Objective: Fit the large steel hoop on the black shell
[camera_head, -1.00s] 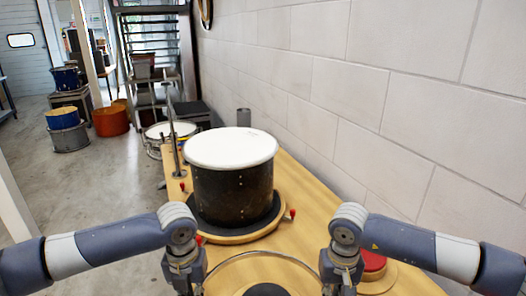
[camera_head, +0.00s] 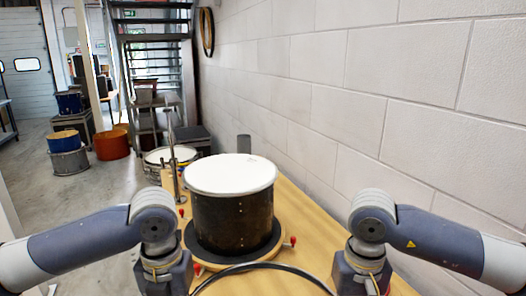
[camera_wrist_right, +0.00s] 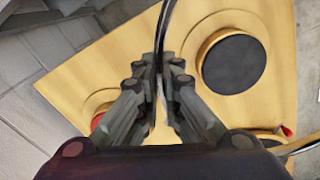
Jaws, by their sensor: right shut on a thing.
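The black shell (camera_head: 235,222) stands upright on a round dark mat on the bench, with a white head (camera_head: 231,174) on top. The large steel hoop (camera_head: 262,267) arcs across the bottom of the head view, nearer to me than the shell and apart from it. My right gripper (camera_wrist_right: 158,72) is shut on the hoop's rim, which runs between its fingers in the wrist view. My left gripper (camera_head: 165,275) is at the hoop's left side in the head view; its fingertips are cut off below the picture, so its grip is hidden.
The wooden bench (camera_head: 305,210) runs along a pale block wall. Red knobs (camera_head: 293,241) sit around the shell's base. The wrist view shows a black round pad (camera_wrist_right: 233,64) on the bench below the hoop. A thin post (camera_head: 174,160) stands behind the shell, left.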

